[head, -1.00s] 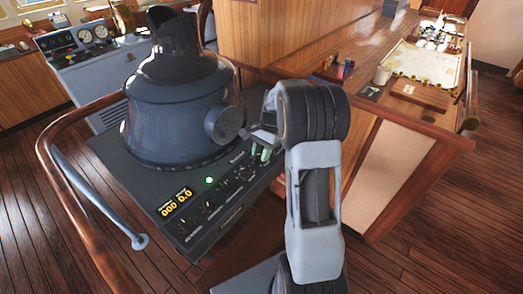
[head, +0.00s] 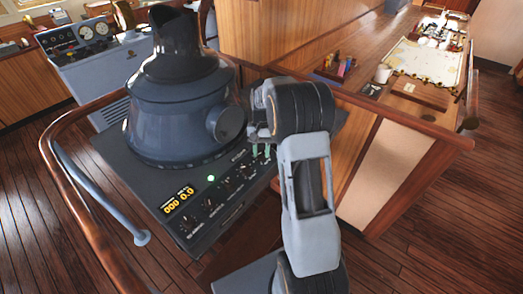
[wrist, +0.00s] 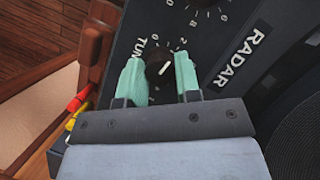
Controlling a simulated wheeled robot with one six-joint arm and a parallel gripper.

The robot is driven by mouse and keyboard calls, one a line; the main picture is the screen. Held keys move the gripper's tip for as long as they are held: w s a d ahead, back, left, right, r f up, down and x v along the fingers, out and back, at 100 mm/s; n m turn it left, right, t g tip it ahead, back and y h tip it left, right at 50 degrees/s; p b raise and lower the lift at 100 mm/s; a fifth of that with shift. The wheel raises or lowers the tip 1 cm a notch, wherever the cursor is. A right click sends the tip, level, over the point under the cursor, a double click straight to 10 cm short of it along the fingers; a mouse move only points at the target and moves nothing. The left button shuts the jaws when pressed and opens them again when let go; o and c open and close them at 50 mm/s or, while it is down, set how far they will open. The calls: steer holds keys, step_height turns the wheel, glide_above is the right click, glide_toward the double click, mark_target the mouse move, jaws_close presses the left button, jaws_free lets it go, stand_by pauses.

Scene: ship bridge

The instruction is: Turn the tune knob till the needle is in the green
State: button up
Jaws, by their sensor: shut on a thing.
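The tune knob (wrist: 159,68) is a small dark round knob with a white pointer line, beside the partly covered "TUN" lettering on the radar panel. In the wrist view the pointer slants up and to the right. My gripper (wrist: 158,73) has its two green fingers on either side of the knob, shut on it. In the head view my gripper (head: 262,151) is at the right end of the radar's control panel (head: 225,206), and the arm hides the knob. I cannot make out the needle or its green band in either view.
The blue-grey radar housing (head: 183,115) rises just behind the panel. A lit display (head: 178,200) and a green lamp (head: 211,178) are on the panel's left part. A wooden rail (head: 75,215) curves round the left side. A chart table (head: 420,95) stands at right.

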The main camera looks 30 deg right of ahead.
steer(key=shift+f, duration=0.1)
stand_by(0.3)
steer(key=o, duration=0.9)
steer(key=b+v, duration=0.1)
steer(key=v, duration=1.3)
